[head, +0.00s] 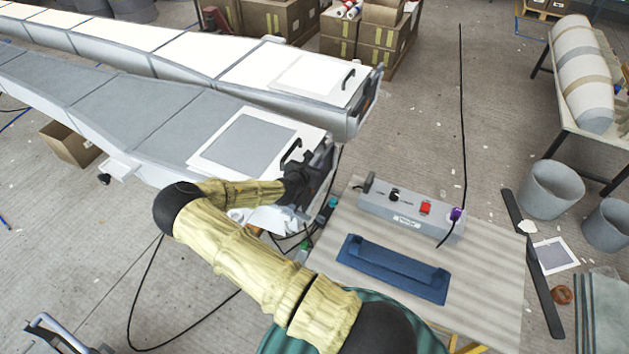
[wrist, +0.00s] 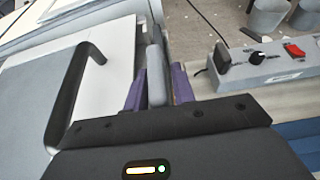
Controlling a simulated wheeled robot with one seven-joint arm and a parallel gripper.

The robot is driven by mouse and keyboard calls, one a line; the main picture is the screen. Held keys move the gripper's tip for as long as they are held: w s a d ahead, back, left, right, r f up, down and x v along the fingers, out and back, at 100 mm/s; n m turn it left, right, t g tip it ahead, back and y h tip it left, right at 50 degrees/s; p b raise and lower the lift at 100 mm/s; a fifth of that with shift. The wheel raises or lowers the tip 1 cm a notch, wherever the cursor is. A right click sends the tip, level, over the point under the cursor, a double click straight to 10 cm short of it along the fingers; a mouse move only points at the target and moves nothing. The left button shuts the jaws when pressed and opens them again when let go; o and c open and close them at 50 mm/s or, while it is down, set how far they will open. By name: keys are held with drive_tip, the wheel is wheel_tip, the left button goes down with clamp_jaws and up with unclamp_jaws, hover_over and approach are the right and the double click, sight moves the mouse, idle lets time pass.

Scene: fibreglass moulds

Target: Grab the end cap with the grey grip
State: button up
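The near mould (head: 140,112) ends beside my gripper (head: 303,182). In the head view its dark end (head: 322,160) is partly hidden by my gripper and wrist. In the wrist view, an upright grey grip (wrist: 156,75) stands between the two purple fingers of my gripper (wrist: 158,92), one on each side. The gaps beside it look very narrow, and I cannot tell if the fingers touch it. The end cap itself is mostly hidden behind my gripper's body.
A black curved handle (wrist: 72,92) on the white lid is close at the left. A grey control box (head: 408,211) and a blue tray-like piece (head: 393,269) lie on the table (head: 487,290) to the right. The far mould (head: 290,78) lies behind.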

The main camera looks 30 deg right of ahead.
drive_tip(key=shift+c, duration=0.3)
clamp_jaws()
drive_tip(key=shift+r, duration=0.1)
wheel_tip(320, 180, up, 18)
drive_tip(key=b, duration=0.4)
